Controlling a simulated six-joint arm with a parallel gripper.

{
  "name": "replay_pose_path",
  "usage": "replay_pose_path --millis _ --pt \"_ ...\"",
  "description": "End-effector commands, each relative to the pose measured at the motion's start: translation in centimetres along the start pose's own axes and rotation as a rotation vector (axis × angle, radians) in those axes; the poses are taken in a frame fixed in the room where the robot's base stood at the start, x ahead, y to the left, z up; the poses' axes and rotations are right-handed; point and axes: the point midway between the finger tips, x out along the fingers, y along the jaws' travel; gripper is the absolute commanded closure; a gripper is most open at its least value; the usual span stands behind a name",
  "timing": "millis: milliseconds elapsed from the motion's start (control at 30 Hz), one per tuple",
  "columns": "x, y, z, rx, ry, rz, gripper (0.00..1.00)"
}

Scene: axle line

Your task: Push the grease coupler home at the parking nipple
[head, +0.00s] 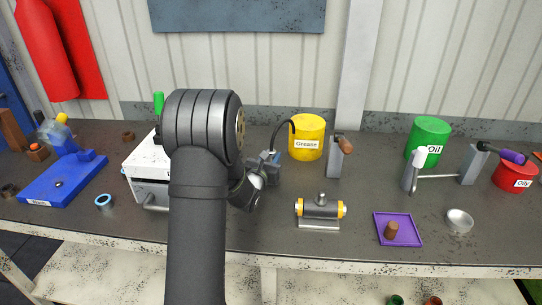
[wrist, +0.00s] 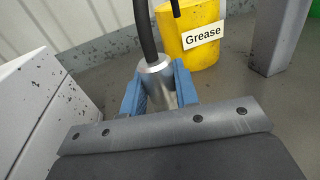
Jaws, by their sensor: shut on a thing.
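The grease coupler (wrist: 156,78) is a silver metal cylinder with a black hose rising from its top. My gripper (wrist: 160,92) has its two blue jaws shut on the coupler, one on each side. In the head view my gripper (head: 270,160) is just right of my arm, in front of the yellow grease bucket (head: 306,138). The black hose (head: 277,132) arches from there towards the bucket. The coupler's lower end is hidden by my gripper in the wrist view. I cannot make out the parking nipple, so I cannot tell whether the coupler touches it.
A white box (head: 147,165) stands close left of my gripper, partly behind my arm. A grey post (head: 335,160) with a brown handle stands to the right. An orange-capped axle housing (head: 320,208) and a purple tray (head: 398,230) lie towards the front right.

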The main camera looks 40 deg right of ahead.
Motion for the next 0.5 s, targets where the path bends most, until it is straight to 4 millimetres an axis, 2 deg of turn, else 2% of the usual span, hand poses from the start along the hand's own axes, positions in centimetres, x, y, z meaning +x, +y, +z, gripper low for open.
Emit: replay_pose_path --millis 300,333,433,500 --pt "0.0 0.0 -0.89 0.0 0.001 0.0 1.0" --pt "0.0 0.0 -0.87 0.0 0.001 0.0 0.66" --pt "-0.01 0.0 -0.87 0.0 0.001 0.0 0.47" --pt "-0.01 0.0 -0.86 0.0 0.001 0.0 0.47"
